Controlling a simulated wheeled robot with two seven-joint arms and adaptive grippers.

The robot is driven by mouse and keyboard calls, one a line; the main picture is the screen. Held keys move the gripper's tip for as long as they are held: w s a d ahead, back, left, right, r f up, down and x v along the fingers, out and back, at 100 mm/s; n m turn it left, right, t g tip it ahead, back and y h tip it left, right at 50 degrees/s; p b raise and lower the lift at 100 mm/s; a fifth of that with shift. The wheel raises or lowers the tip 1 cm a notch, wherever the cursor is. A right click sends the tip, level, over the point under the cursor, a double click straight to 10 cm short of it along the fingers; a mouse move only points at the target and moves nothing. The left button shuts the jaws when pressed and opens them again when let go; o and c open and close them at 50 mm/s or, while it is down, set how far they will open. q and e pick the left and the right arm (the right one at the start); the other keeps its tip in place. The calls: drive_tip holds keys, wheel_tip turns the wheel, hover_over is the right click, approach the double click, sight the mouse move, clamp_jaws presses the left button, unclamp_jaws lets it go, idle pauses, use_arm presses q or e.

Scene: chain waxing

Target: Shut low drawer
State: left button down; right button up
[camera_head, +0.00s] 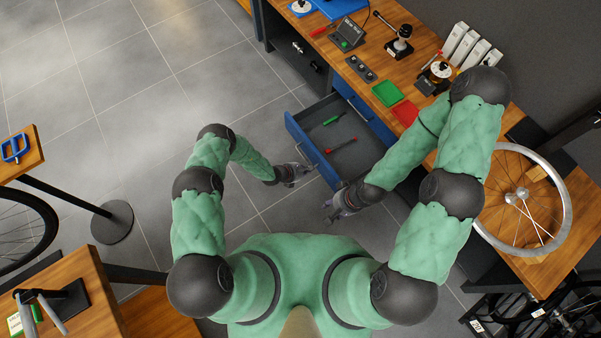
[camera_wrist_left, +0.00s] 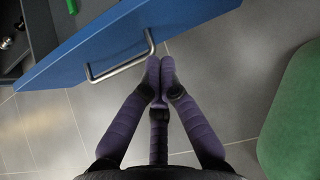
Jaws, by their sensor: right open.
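The low drawer (camera_head: 303,143), with a blue front, is pulled out from under the wooden bench. A green-handled tool and a red-handled tool lie inside it. Its blue front (camera_wrist_left: 175,22) and grey bar handle (camera_wrist_left: 120,67) fill the upper part of the left wrist view. My left gripper (camera_head: 305,170) is in front of the drawer front; in the left wrist view its fingertips (camera_wrist_left: 161,66) are together, by the right end of the handle. I cannot tell whether they touch it. My right gripper (camera_head: 332,208) is open and empty, near the drawer's right corner.
The bench top (camera_head: 378,73) holds a green tray (camera_head: 386,93), a red tray (camera_head: 405,113) and several tools. A spoked wheel (camera_head: 522,203) is on the right. Another blue drawer front (camera_head: 367,122) is at the bench. Open grey floor (camera_head: 130,100) lies left of the drawer.

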sight(322, 164)
use_arm(q)
drive_tip(key=w+d+b, duration=0.1)
drive_tip(key=w+d+f, duration=0.1)
drive_tip(key=d, duration=0.1)
drive_tip(key=w+d+f+b, duration=0.1)
drive_tip(key=shift+w+d+b, duration=0.2)
drive_tip(key=shift+d+b, duration=0.1)
drive_tip(key=shift+d, duration=0.1)
use_arm(e)
wheel_tip(322, 164, down, 3)
drive_tip(key=shift+f, duration=0.1)
use_arm(q)
drive_tip(key=shift+r, duration=0.1)
